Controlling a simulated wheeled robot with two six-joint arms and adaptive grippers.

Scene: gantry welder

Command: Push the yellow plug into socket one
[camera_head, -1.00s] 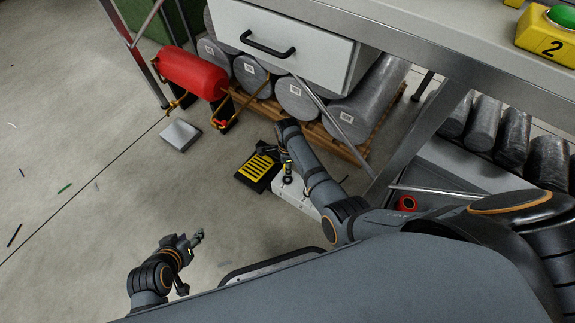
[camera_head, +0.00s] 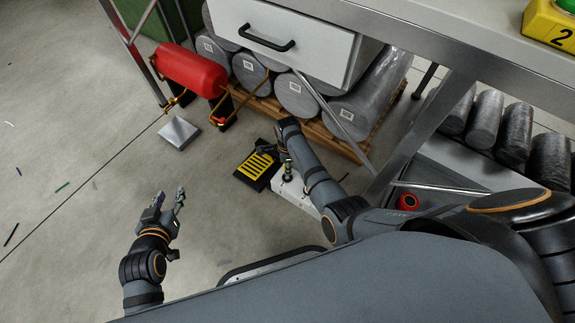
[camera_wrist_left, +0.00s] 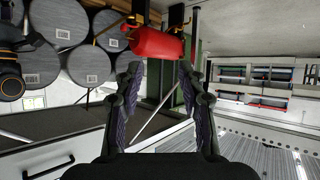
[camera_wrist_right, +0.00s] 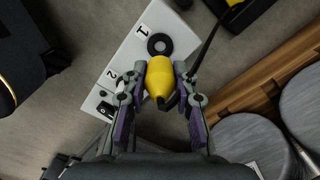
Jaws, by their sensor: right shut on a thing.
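The yellow plug (camera_wrist_right: 158,78) is held between the fingers of my right gripper (camera_wrist_right: 161,70) in the right wrist view. Its front end lies beside a dark round socket ring (camera_wrist_right: 160,44) near the label 1 on the white socket box (camera_wrist_right: 138,40). I cannot tell whether the plug touches or enters the ring. In the head view my right gripper (camera_head: 286,166) is over the white box (camera_head: 292,193), with the plug mostly hidden. My left gripper (camera_head: 180,194) is open and empty above the floor; its spread fingers show in the left wrist view (camera_wrist_left: 160,80).
A black mat with yellow stripes (camera_head: 258,165) lies left of the box. A red tank (camera_head: 188,70) and grey rolls on a pallet (camera_head: 345,143) stand behind. A workbench with a drawer (camera_head: 285,35) overhangs.

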